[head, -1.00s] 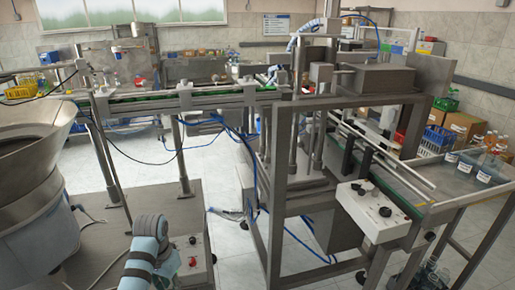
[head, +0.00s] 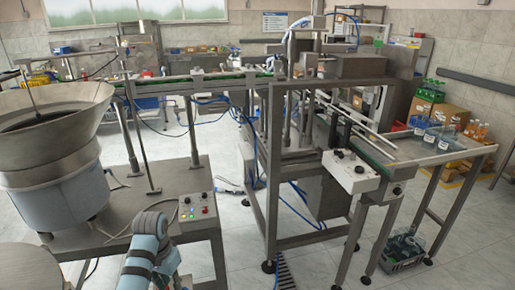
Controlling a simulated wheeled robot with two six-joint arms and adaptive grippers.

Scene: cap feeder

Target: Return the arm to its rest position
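A light blue and dark grey jointed part of my own arm shows at the bottom of the head view, left of centre. It is bent, and the rest of it is cut off by the lower edge. Neither of my grippers shows, so I cannot see whether they are open or hold anything. The cap feeder's large metal bowl (head: 48,125) stands at the left, on its steel table (head: 118,215). A control box (head: 197,207) with buttons sits at that table's front edge, just beyond the arm.
A steel machine frame (head: 272,180) stands in the middle with a conveyor (head: 195,84) running left from it. A side table (head: 478,150) at the right carries several bottles. A crate (head: 403,254) of bottles is on the floor.

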